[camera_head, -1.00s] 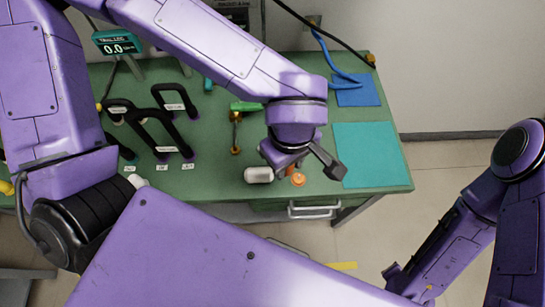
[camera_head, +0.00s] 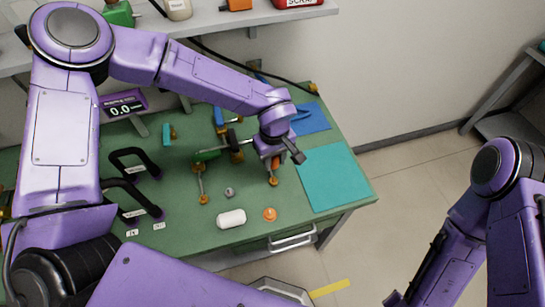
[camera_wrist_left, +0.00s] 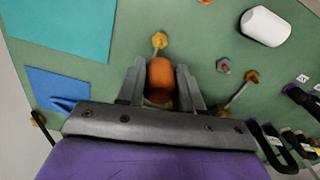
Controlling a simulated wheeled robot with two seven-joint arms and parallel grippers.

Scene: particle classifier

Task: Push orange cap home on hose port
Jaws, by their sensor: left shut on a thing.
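My left gripper (camera_head: 274,158) is low over the green table near the teal mat's left edge. In the left wrist view its fingers (camera_wrist_left: 160,85) are shut on an orange cylindrical piece (camera_wrist_left: 159,78). This may be the cap; its far end is hidden. A brass fitting (camera_wrist_left: 160,40) shows just beyond it; I cannot tell whether they touch. A separate flat orange disc (camera_head: 270,214) lies near the table's front edge. I cannot clearly identify the hose port. My right arm is at the lower right, with its gripper out of frame.
A white cylinder (camera_head: 231,219) lies beside the orange disc, with a small grey nut (camera_head: 229,192) behind it. A teal mat (camera_head: 335,180) and blue mat (camera_head: 311,119) are at the right. Black handles (camera_head: 130,195) stand at the left. A shelf (camera_head: 215,22) spans the back.

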